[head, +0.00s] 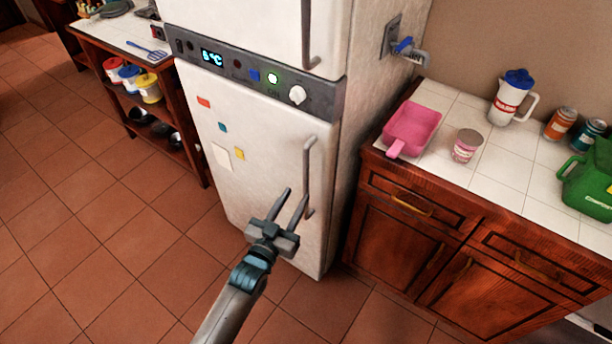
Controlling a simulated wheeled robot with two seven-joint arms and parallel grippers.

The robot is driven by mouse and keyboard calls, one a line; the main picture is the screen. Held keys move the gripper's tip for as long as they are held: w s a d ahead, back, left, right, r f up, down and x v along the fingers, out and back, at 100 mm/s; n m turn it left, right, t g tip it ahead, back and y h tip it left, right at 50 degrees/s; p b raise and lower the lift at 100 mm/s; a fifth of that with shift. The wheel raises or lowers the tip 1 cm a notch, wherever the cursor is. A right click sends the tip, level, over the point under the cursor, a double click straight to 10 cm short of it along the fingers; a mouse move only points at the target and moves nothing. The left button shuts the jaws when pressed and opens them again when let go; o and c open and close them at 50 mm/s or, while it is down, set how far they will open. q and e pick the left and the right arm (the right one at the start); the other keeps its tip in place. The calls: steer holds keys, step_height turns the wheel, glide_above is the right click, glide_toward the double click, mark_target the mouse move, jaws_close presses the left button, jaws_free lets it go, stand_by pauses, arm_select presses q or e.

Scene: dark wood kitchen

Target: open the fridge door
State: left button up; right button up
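The white fridge stands in the middle of the head view. Its lower door (265,185) looks shut and carries small coloured magnets and a note. A grey vertical handle (308,165) runs along the right side of this door. The upper door (245,25) also looks shut and has its own handle (308,35). My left gripper (295,194) is open, its two fingers apart and pointing up towards the lower door. It appears near the lower end of the handle; I cannot tell whether they touch. I see nothing between the fingers. My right gripper is not in view.
A control panel (218,73) separates the two doors. On the right, a wooden cabinet (395,220) with a tiled top holds a pink scoop (411,130), a cup (466,146) and a jug (512,100). A shelf unit (183,128) stands left. The tiled floor (90,220) is clear.

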mark_target(305, 181)
arm_select(q)
steer(key=p+x, duration=0.1)
steer(key=x, duration=0.7)
steer(key=shift+w+f, duration=0.1)
jaws_close()
